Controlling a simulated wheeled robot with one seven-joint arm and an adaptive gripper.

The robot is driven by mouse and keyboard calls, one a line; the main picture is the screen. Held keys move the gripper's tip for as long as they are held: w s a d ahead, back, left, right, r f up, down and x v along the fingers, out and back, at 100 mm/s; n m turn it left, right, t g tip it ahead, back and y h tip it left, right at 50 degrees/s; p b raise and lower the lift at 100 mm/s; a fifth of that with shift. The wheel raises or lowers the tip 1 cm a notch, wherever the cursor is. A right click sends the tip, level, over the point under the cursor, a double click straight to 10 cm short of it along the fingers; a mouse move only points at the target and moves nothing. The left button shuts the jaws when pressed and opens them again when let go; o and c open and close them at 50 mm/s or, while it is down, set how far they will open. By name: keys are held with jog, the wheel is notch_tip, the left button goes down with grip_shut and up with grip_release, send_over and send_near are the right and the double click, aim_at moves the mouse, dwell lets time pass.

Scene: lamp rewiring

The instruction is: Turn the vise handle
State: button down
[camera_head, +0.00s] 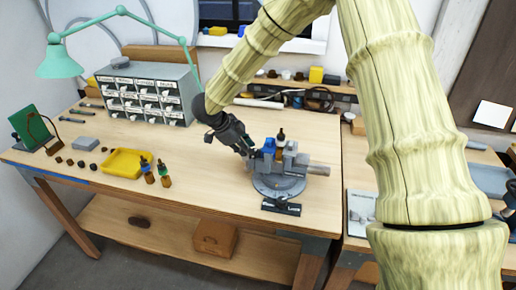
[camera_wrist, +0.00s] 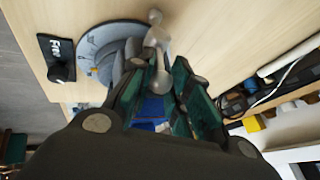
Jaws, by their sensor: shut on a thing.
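The grey vise (camera_head: 280,185) stands on a round base near the front edge of the wooden bench, and its round base also shows in the wrist view (camera_wrist: 95,45). The vise handle (camera_wrist: 157,45) is a pale metal bar with rounded ends. My gripper (camera_head: 248,150) is at the left side of the vise. In the wrist view my gripper's green-padded fingers (camera_wrist: 155,80) are closed around the handle's near end. A blue part (camera_wrist: 150,108) shows between the fingers; I cannot tell what it belongs to. In the head view my gripper hides the handle.
A black lever with a label (camera_head: 281,206) sits at the vise's front. A yellow tray (camera_head: 124,163) and small bottles (camera_head: 163,172) lie to the left. A drawer cabinet (camera_head: 150,92) and a green lamp (camera_head: 62,62) stand behind. The bench between the tray and vise is mostly clear.

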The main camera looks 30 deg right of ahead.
jog(key=shift+a, duration=0.1)
dwell(0.3)
jog(key=c, duration=1.3)
grip_release()
jog(key=v, duration=1.2)
jog(key=shift+f, duration=0.1)
jog(key=shift+c, duration=0.4)
